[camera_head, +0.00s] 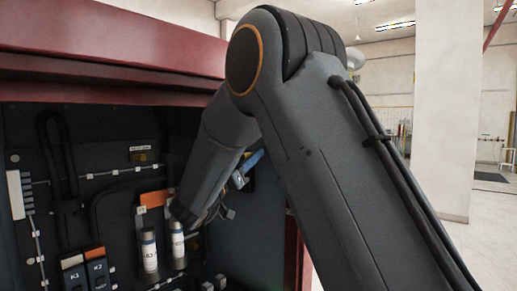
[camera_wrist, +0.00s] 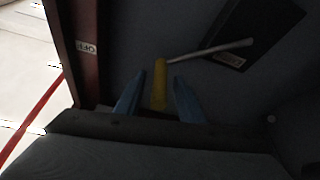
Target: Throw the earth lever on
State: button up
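The earth lever shows in the wrist view as a pale grey rod (camera_wrist: 222,47) running from a dark plate at the upper right to a yellow handle (camera_wrist: 160,85). The yellow handle lies between the two blue fingers of my gripper (camera_wrist: 159,79). The fingers are apart, with a visible gap on each side of the handle, so it is not clasped. In the head view my gripper (camera_head: 247,166) is inside the cabinet at its right side, partly behind my arm. I cannot make out the lever there.
An "OFF" label (camera_wrist: 87,46) is on the dark red cabinet edge left of the lever. A dark plate (camera_wrist: 258,28) carries a small unreadable label. In the head view, two white cylinders (camera_head: 149,250) and black cables (camera_head: 60,175) are left of my gripper, under the red cabinet top (camera_head: 120,40).

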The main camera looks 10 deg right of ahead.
jog(key=shift+p+x, duration=0.65)
jog(key=shift+x, duration=1.55)
jog(key=shift+c, duration=0.2)
grip_shut()
